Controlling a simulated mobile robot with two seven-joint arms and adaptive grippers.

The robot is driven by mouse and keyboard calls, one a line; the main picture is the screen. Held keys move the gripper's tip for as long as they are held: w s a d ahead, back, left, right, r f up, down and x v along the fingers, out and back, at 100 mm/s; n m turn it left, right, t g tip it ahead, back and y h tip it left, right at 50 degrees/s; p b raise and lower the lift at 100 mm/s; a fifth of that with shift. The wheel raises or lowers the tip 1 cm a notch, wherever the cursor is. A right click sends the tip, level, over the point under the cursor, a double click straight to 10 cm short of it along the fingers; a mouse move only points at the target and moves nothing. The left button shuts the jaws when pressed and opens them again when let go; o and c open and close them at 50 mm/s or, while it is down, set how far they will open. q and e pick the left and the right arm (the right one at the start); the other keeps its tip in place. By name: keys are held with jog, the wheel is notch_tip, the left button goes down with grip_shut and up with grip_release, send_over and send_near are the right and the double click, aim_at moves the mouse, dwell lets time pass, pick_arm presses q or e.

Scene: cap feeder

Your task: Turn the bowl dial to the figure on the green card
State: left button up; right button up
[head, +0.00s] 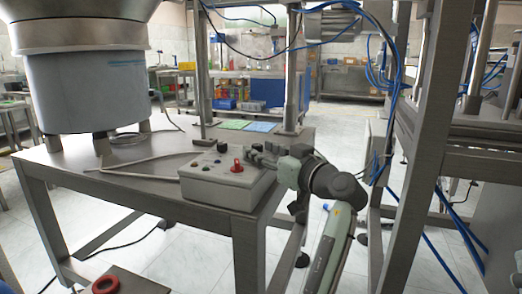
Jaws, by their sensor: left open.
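A grey control box (228,190) stands on the near edge of the steel table. On its sloped top are a red knob (237,167), a black knob (223,147) and several small buttons. Which of these is the bowl dial I cannot tell. A green card (233,124) lies flat on the table behind the box; its figure is too small to read. My left gripper (262,155) is open at the right end of the box, just right of the red knob. Whether it touches the box is unclear. My right gripper is out of view.
A large feeder bowl on a pale drum (88,90) stands at the table's left. A blue card (261,127) lies right of the green card. A steel post (200,70) rises behind the box, and a thick frame post (425,130) stands right of my arm.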

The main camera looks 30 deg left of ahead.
pick_arm(q)
jog(key=shift+w+a, duration=0.1)
jog(key=shift+a, duration=0.3)
grip_shut()
jog(key=shift+m+t+h, duration=0.6)
jog(key=shift+m+t, duration=0.2)
jog(key=shift+t, duration=0.3)
grip_release()
